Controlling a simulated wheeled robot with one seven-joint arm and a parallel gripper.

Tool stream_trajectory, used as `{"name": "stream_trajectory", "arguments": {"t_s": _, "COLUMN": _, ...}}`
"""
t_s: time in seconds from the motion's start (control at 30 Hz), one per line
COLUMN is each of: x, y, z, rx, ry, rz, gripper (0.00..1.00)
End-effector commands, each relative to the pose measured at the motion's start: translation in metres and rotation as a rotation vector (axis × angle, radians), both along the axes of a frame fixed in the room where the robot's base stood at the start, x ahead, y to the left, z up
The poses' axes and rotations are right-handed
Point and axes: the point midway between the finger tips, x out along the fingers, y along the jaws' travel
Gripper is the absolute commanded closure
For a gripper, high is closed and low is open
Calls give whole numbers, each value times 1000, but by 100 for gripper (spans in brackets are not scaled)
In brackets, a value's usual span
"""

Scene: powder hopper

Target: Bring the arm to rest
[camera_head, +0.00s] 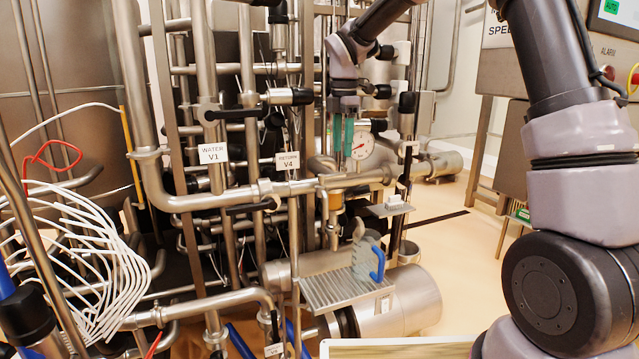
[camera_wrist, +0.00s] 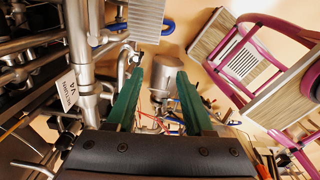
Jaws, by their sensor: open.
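My gripper (camera_head: 342,150) hangs from my arm in the upper middle of the head view, with its green fingers pointing down. It is in front of the pipework and just left of a round dial gauge (camera_head: 362,145). In the wrist view, the two green fingers of my gripper (camera_wrist: 160,75) stand apart with nothing held between them. My arm (camera_head: 560,150) rises large at the right of the head view and reaches across the top to the gripper.
Steel pipes (camera_head: 205,180) with valves labelled V1 and V4 stand close around the gripper. A jug with a blue handle (camera_head: 377,262) stands on a ribbed shelf (camera_head: 335,288) below. White hoses (camera_head: 100,265) hang at left. Pink-framed furniture (camera_wrist: 258,55) shows in the wrist view.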

Motion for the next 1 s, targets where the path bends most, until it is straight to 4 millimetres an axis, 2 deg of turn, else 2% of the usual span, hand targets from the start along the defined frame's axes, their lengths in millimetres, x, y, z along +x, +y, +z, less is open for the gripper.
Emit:
{"name": "stream_trajectory", "arguments": {"t_s": 0.27, "x": -14, "y": -18, "z": 20, "rx": 13, "ry": -36, "rz": -158, "gripper": 48}}
{"name": "stream_trajectory", "arguments": {"t_s": 0.57, "x": -45, "y": -52, "z": 54, "rx": 61, "ry": -98, "rz": -477, "gripper": 48}}
{"name": "stream_trajectory", "arguments": {"t_s": 0.77, "x": -89, "y": -91, "z": 86, "rx": 152, "ry": -162, "rz": -863, "gripper": 48}}
{"name": "stream_trajectory", "arguments": {"t_s": 1.0, "x": -165, "y": -144, "z": 112, "rx": 377, "ry": -206, "rz": -1487, "gripper": 48}}
